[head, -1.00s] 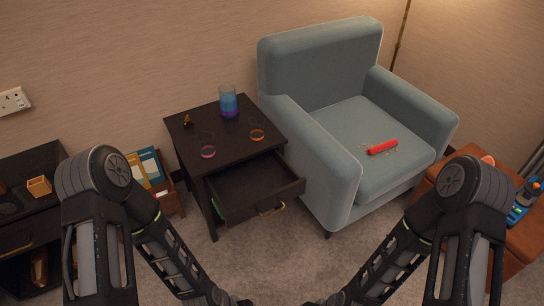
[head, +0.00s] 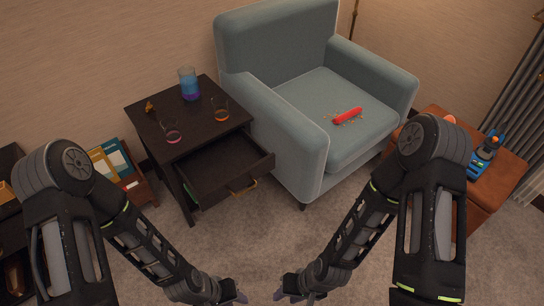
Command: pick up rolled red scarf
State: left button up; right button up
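The rolled red scarf (head: 348,116) lies on the seat of the blue-grey armchair (head: 300,110), with small orange bits around it. My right gripper (head: 281,294) is low at the bottom centre of the head view, above the carpet and well in front of the chair. My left gripper (head: 240,296) is beside it at the bottom edge. Both are apart from the scarf. Their fingertips are small and partly cut off, so I cannot tell how far they are open.
A dark side table (head: 160,110) left of the armchair has its drawer (head: 225,168) pulled out. A brown leather ottoman (head: 495,185) with a blue device (head: 486,155) is at right. Carpet in front is clear.

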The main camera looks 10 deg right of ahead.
aim_at(341, 118)
jog(key=l+z, duration=0.1)
jog(key=z, duration=0.25)
jog(key=i+z, duration=0.15)
jog(key=z, duration=0.25)
jog(key=i+l+z, duration=0.2)
jog(key=i, duration=0.3)
jog(key=i+l+z, duration=0.2)
jog(key=i+l, duration=0.15)
jog(key=i, duration=0.15)
jog(key=i+l+z, duration=0.1)
jog(key=i+z, duration=0.15)
jog(key=i, duration=0.7)
jog(key=i+j, duration=0.3)
jog(key=j, duration=0.1)
